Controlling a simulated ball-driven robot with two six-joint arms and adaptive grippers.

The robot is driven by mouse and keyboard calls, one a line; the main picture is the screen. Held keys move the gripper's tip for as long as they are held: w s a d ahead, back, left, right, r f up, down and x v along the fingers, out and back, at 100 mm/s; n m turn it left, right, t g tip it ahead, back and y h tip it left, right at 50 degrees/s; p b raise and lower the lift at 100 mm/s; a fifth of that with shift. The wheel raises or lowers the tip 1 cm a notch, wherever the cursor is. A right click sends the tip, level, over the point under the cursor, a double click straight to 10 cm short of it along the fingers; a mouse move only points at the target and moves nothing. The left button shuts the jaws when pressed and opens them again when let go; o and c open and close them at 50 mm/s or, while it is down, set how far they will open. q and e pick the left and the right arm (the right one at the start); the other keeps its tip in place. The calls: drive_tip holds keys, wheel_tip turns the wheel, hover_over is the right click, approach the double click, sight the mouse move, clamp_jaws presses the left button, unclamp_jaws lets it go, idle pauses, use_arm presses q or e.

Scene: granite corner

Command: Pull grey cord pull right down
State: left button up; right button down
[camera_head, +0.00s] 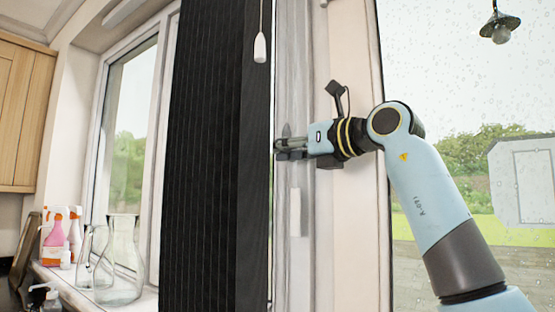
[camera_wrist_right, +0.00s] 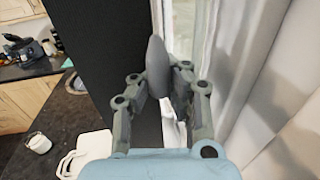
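A grey cord pull (camera_wrist_right: 156,66), smooth and elongated, sits between the fingertips of my right gripper (camera_wrist_right: 162,82) in the right wrist view. The fingers are close in on both sides and appear to touch it. In the head view my right gripper (camera_head: 283,149) reaches in from the right, its fingers pointing left at the right edge of the black blind. My left gripper is not in view.
The black blind (camera_head: 215,160) hangs directly left of my right gripper. The white window frame (camera_head: 350,225) is close behind it. Glass flasks (camera_head: 121,262) and spray bottles (camera_head: 56,234) stand on the sill at lower left.

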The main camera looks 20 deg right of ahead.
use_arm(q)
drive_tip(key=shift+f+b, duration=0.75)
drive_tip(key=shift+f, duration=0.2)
use_arm(e)
wheel_tip(320, 180, down, 4)
drive_tip(key=shift+r, duration=0.1)
drive_tip(key=c, duration=2)
unclamp_jaws()
drive_tip(key=shift+o, duration=1.1)
drive_tip(key=shift+s+d, duration=0.1)
drive_tip(key=o, duration=0.5)
drive_tip(key=shift+s+d+r, duration=0.15)
drive_tip(key=shift+s, duration=0.2)
drive_tip(key=shift+c, duration=0.2)
drive_tip(key=shift+o, duration=0.7)
drive_tip(key=shift+w, duration=0.1)
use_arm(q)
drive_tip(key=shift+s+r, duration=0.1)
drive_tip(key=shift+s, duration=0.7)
use_arm(e)
drive_tip(key=v, duration=1)
drive_tip(key=shift+s, duration=0.45)
